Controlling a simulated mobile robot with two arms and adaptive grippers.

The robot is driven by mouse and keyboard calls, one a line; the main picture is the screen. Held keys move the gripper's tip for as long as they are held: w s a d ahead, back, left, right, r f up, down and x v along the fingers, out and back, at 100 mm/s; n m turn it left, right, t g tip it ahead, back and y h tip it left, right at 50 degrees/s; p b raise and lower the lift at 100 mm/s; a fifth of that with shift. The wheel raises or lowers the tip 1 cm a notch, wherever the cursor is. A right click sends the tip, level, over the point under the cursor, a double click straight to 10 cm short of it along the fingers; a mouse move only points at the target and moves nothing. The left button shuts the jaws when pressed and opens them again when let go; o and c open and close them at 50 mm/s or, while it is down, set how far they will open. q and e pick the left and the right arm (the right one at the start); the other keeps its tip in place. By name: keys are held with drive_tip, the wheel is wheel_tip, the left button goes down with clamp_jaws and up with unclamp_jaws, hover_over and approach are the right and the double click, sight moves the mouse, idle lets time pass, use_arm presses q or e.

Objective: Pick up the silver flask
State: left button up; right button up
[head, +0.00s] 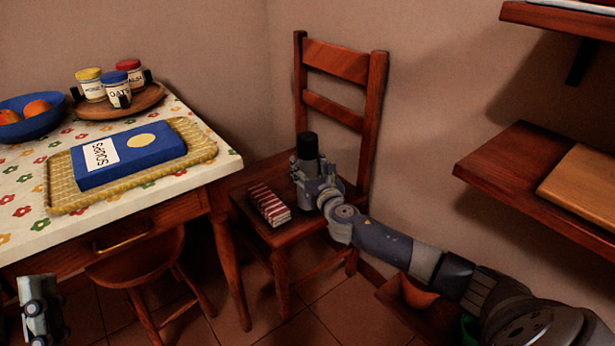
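The silver flask (307,196) stands upright on the seat of the wooden chair, its black cap at the top. My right gripper (308,171) reaches in from the right and is at the flask's upper body, just below the cap. Its fingers overlap the grey flask, so I cannot tell whether they are closed on it. A small part of my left gripper (42,308) shows at the bottom left, away from the flask. Its fingers are not clear enough to tell open or shut.
The chair back rises behind. The table (28,230) at left holds a blue box (130,155), bowl (48,122) and jars. Wall shelves (500,165) jut out at right.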

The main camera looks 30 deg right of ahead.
drive_tip(key=c, duration=0.4)
drive_tip(key=shift+c, duration=1.1)
drive_tip(key=shift+r, duration=0.15)
